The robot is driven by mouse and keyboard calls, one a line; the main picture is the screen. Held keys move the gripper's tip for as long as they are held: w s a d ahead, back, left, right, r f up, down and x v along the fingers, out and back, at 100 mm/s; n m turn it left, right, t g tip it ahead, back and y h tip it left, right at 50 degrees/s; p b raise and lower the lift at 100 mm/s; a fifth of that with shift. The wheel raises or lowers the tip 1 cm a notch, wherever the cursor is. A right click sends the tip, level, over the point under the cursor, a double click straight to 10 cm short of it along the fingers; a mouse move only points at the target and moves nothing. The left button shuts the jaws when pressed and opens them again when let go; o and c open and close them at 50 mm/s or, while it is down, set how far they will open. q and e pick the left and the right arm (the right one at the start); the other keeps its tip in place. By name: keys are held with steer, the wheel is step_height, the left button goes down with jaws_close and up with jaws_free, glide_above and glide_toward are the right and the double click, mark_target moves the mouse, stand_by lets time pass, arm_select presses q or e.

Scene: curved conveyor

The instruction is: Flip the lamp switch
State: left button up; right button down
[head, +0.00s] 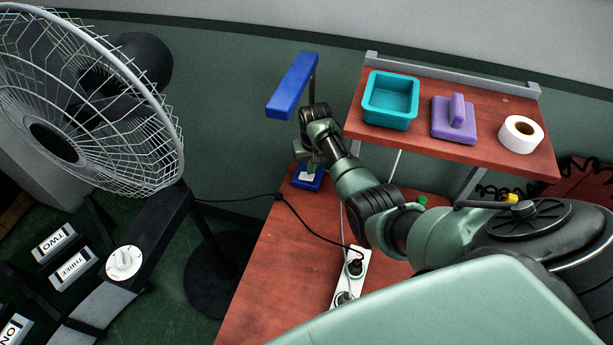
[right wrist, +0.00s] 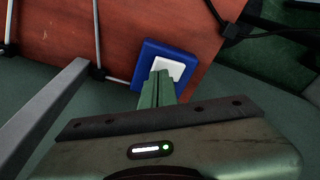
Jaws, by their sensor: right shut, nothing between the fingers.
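The lamp has a blue head (head: 292,85) on a dark stem and a blue base (head: 308,184) at the far left corner of the red-brown desk. My right gripper (head: 306,163) points down just over the base and partly hides it. In the right wrist view the gripper's fingers (right wrist: 160,76) are shut and empty, and overlap the white switch plate (right wrist: 175,66) on the blue base (right wrist: 148,50). I cannot tell whether the fingertips touch the switch. My left gripper is not in view.
A raised shelf holds a teal bin (head: 390,113), a purple block with a handle (head: 454,120) and a white tape roll (head: 521,134). A power strip (head: 347,284) with plugs lies on the desk. A large fan (head: 85,110) stands at left. A black cable crosses the desk.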

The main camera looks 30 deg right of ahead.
steer(key=shift+f+b, duration=0.65)
steer(key=shift+f, duration=0.25)
stand_by(0.8)
step_height(320, 180, up, 7)
steer(key=p, duration=0.7)
steer(key=shift+r+p, duration=0.1)
steer(key=shift+p, duration=0.3)
steer(key=shift+w+d, duration=0.1)
